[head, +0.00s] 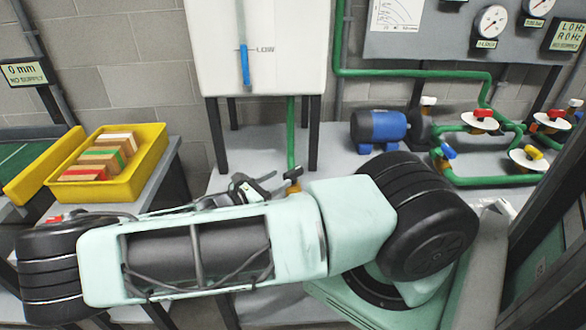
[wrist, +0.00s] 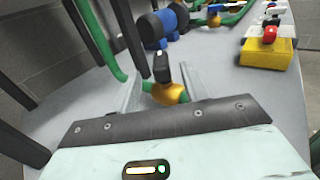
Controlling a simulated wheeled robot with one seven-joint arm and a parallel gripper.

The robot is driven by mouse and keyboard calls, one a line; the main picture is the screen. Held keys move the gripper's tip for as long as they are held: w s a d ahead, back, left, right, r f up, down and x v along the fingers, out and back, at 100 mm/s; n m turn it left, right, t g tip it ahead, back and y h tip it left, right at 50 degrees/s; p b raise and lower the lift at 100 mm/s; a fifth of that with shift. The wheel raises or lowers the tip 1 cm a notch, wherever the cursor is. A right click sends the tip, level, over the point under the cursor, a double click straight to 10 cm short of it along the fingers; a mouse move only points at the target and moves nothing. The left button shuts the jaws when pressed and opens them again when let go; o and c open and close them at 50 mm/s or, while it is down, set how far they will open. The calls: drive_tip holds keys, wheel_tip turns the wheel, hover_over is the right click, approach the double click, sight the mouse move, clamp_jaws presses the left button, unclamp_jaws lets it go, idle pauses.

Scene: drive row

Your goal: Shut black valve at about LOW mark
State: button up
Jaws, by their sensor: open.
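The black valve is a black handle (head: 294,173) on a brass body below the white tank (head: 290,40), on a green pipe. In the wrist view the black handle (wrist: 161,68) stands up above the brass body (wrist: 172,94). The tank's gauge has a blue column (head: 245,66) whose top is close to the LOW mark (head: 265,50), seemingly just above it. My gripper (wrist: 160,92) is open, with one pale finger on each side of the valve. Contact with the handle cannot be told. In the head view my arm hides much of the area in front of the valve.
A blue pump (head: 380,127) stands behind and right of the valve. Green pipes with red, blue and yellow valves (head: 480,120) lie further right. Black tank legs (head: 315,132) stand close to the valve. A yellow crate of blocks (head: 152,150) is at the left.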

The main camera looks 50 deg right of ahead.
sight(294, 170)
drive_tip(key=d, duration=0.3)
drive_tip(key=s+d, duration=0.1)
drive_tip(key=d, duration=0.2)
drive_tip(key=shift+s+d+p, duration=0.15)
drive_tip(key=shift+d+p, duration=0.15)
drive_tip(key=shift+p, duration=0.1)
drive_tip(key=c, duration=1)
